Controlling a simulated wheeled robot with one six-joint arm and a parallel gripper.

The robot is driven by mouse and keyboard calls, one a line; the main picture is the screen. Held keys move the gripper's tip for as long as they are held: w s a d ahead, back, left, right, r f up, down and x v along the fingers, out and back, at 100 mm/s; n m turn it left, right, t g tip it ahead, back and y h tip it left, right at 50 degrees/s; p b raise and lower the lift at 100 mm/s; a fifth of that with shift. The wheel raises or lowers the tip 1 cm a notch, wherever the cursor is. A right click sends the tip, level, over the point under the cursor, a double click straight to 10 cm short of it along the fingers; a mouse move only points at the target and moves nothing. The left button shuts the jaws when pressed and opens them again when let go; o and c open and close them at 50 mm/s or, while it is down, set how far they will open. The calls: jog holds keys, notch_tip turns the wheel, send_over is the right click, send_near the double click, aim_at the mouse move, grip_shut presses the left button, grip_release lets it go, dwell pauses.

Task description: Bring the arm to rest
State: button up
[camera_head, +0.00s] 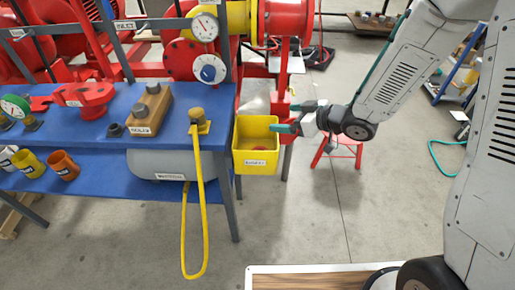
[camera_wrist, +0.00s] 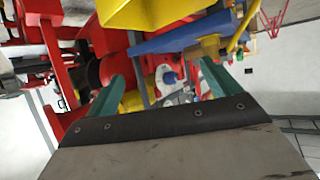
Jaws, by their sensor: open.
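My arm (camera_head: 400,70) is light grey and reaches from the right side of the head view toward the middle. My gripper (camera_head: 284,118) is at its end, at the right rim of a yellow bin (camera_head: 256,150), with its teal fingers pointing left. In the wrist view my gripper (camera_wrist: 160,90) shows its two teal fingers spread wide apart. Nothing is between them. Whether a finger touches the bin cannot be told.
A blue bench (camera_head: 215,130) with a brown block (camera_head: 150,108) and a yellow hose (camera_head: 200,210) stands at left. Red pump parts and gauges (camera_head: 205,28) rise behind it. A red stool (camera_head: 338,148) stands behind my gripper. Grey floor (camera_head: 300,220) is clear in front.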

jog(key=d+f+m+h, duration=0.2)
jog(key=d+f+h, duration=0.3)
jog(key=d, duration=0.2)
jog(key=s+d+r+m+g+h, duration=0.35)
jog(key=s+d+h, duration=0.2)
jog(key=d, duration=0.45)
jog(key=s+r+m+g, duration=0.2)
jog(key=s+r+m, duration=0.3)
jog(key=s+r, duration=1.5)
jog(key=shift+s+d+r+g, duration=0.25)
jog(key=shift+s+d+g, duration=0.1)
jog(key=shift+s, duration=1.7)
